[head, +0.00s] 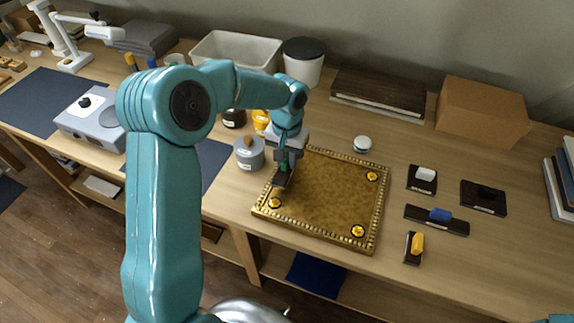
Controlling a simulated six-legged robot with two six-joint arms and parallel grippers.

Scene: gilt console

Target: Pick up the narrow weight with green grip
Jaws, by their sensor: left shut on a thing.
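The narrow weight with green grip (282,180) has a dark base, and its green grip shows between the fingers. My left gripper (286,160) is shut on the green grip. The weight is at the left part of the gilt board (325,200), near its left edge; I cannot tell whether it touches the board or is held just above it. The fingers hide part of the grip. My right gripper is not in view; only a bit of teal arm shows at the bottom right corner.
Weights with white (425,174), black (487,192), blue (440,214) and yellow (417,243) grips lie right of the board. Gold knobs (358,231) stand at the board's corners. A grey canister (249,155) is close left of the gripper. A cardboard box (483,112) stands behind.

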